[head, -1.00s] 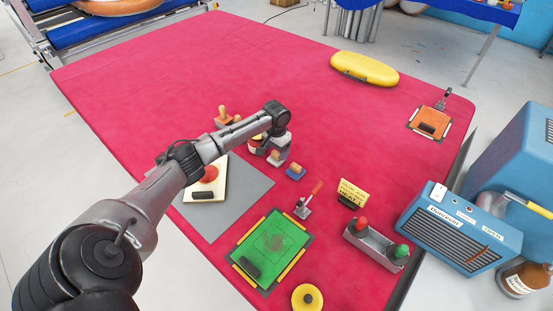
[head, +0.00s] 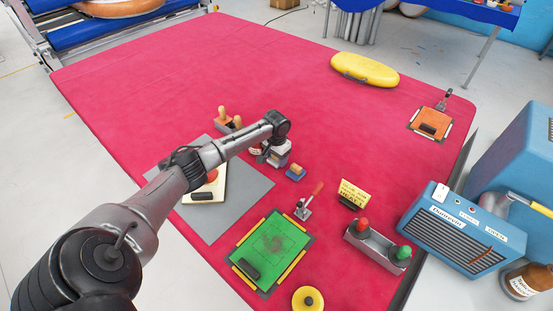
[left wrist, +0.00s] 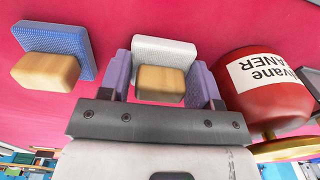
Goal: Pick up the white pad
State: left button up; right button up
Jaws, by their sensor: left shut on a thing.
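The white pad (left wrist: 165,50) with its wooden block handle (left wrist: 160,83) sits between the fingers of my left gripper in the left wrist view. My left gripper (left wrist: 162,90) is shut on it, one lilac finger on each side. In the head view my left gripper (head: 277,158) points down at the red table and hides most of the pad. I cannot tell whether the pad touches the table. My right gripper is not in view.
Close by are a blue pad (head: 295,173) with a wooden block and a red labelled can (left wrist: 265,90). A toggle clamp (head: 304,210), green board (head: 272,245) and yellow sign (head: 352,193) stand nearer. The far left of the red table (head: 150,75) is clear.

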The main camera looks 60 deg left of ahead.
pick_arm(q)
jog(key=shift+r, duration=0.1)
jog(key=shift+r, duration=0.5)
jog(key=r, duration=0.1)
jog(key=r+p, duration=0.1)
jog(key=r, duration=0.1)
jog(key=shift+d+r+p, duration=0.25)
jog(key=shift+d+p, duration=0.05)
jog(key=shift+w+d+r+p, duration=0.35)
jog(key=shift+d+r, duration=0.7)
jog(key=shift+d, duration=0.75)
jog(key=shift+w+d+r+p, duration=0.4)
jog(key=shift+d+r, duration=0.7)
jog(key=shift+d, duration=0.75)
jog(key=shift+w+d+r+p, duration=0.2)
jog(key=shift+d+r+p, duration=0.3)
jog(key=shift+d+r, duration=0.95)
jog(key=shift+d+f, duration=0.4)
